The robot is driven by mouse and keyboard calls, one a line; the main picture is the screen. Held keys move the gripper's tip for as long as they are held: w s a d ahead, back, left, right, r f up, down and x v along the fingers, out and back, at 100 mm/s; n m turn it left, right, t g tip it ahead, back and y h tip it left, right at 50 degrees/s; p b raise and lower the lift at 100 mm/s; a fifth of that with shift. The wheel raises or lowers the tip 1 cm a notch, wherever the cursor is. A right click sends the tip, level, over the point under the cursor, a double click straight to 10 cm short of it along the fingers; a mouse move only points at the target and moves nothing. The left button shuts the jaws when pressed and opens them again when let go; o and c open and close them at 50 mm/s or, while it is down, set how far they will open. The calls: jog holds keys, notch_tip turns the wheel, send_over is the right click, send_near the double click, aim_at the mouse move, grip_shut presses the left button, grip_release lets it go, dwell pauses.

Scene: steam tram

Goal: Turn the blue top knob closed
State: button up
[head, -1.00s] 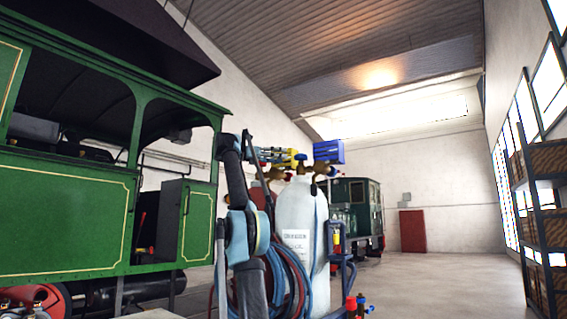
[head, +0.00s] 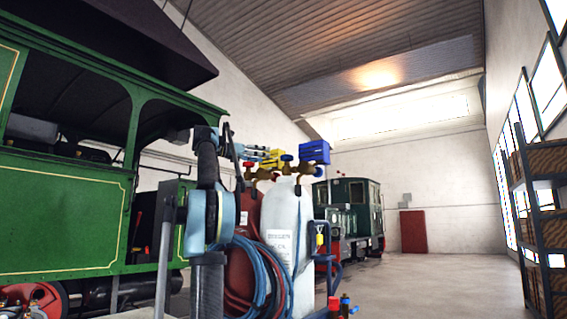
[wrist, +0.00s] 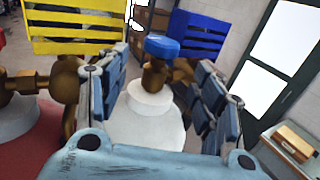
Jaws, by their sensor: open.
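The blue top knob (wrist: 162,46) sits on a brass valve (wrist: 153,78) above the white gas cylinder (wrist: 140,130) in the wrist view. My gripper (wrist: 163,68) is open, with one finger on each side of the valve and knob. No clear contact shows. In the head view the knob (head: 287,158) is above the white cylinder (head: 283,225). My gripper (head: 255,150) is to its left there and partly overlaps other parts, so its fingertips are hard to make out.
A blue slatted box (wrist: 205,42) is behind the knob and a yellow one (wrist: 75,25) is to the left. A red cylinder (head: 243,220) stands beside the white one, with hoses (head: 262,275) in front. Smaller red and blue knobs (head: 345,300) are low at right. Open floor lies right.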

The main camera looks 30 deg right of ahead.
aim_at(287, 161)
jog(key=d, duration=0.8)
jog(key=s+d, duration=0.1)
jog(key=d, duration=0.3)
jog(key=shift+s+d, duration=0.1)
jog(key=shift+d, duration=0.25)
jog(key=c, duration=0.8)
